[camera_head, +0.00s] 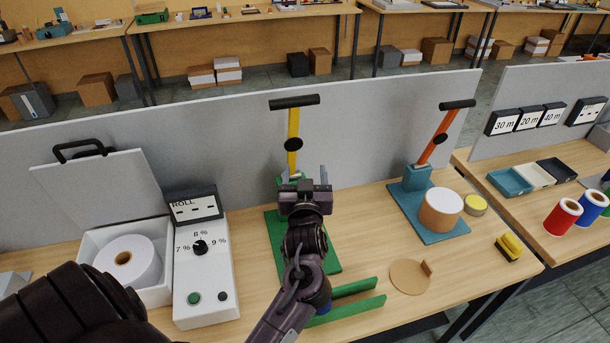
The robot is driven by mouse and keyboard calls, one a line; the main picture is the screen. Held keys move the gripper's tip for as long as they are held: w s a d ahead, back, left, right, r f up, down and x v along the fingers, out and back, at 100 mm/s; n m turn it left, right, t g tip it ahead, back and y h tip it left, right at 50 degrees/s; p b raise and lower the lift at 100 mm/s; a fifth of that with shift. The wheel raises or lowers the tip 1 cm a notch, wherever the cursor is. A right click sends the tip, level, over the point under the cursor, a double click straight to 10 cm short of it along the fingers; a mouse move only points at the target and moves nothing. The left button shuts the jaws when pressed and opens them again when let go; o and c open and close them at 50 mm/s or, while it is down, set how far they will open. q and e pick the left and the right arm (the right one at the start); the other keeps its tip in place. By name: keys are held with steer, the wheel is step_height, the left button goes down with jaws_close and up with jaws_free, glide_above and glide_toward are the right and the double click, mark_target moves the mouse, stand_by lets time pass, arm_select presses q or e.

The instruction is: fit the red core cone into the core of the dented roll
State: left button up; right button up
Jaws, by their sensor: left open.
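My left gripper (304,177) is open in the middle of the view, in front of the green press stand (293,130) with its yellow lever. I see nothing between its fingers. A white roll (130,261) with a brown core lies in the open white box at left. A second roll (440,209), white on top with a tan side, stands on the blue press base (412,202). I cannot tell which roll is dented. No red cone shows clearly. A red cylinder (562,216) with a white end stands on the right table. My right gripper is out of view.
A white control box (204,270) with a dial stands left of the green base. Green rails (346,304) and a blue object (323,297) lie near the front, partly behind my arm. A tan disc (410,277) and yellow block (509,246) lie at right. A grey partition (230,130) closes the back.

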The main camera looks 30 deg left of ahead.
arm_select(q)
step_height(320, 180, up, 6)
steer(key=p, duration=0.3)
steer(key=shift+f+p, duration=0.25)
steer(key=shift+p, duration=0.1)
